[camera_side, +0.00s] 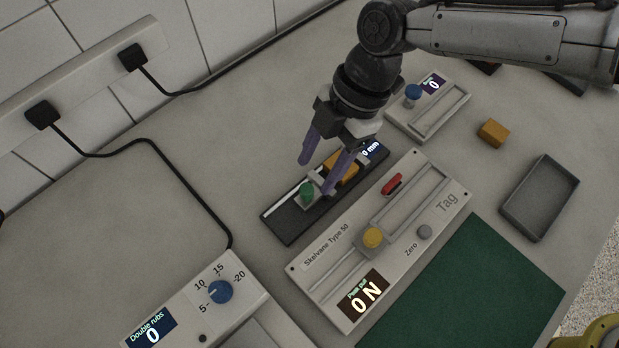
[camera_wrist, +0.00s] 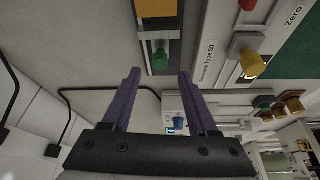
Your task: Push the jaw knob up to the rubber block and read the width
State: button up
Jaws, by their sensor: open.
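The gauge is a dark strip (camera_side: 285,222) with a pale rail. Its jaw carries a green knob (camera_side: 307,192); the knob also shows in the wrist view (camera_wrist: 160,59). An orange block (camera_side: 343,167), which looks like the rubber block, sits on the gauge just up and right of the jaw; I cannot tell if they touch. The display (camera_side: 373,151) ends in "0 mm", its left part possibly hidden by my gripper. My gripper (camera_side: 316,176) is open and empty, its purple fingers above the gauge near the knob. In the wrist view the knob lies beyond the fingertips, between them.
A pull tester (camera_side: 310,268) with a yellow knob (camera_side: 373,237) and "0 N" display stands beside the gauge. A blue-knobbed device (camera_side: 428,107), a loose orange block (camera_side: 493,132), a grey tray (camera_side: 540,198) and a green mat (camera_side: 465,285) lie to the right.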

aim_at(308, 188)
jog(key=shift+x, duration=2.4)
grip_shut()
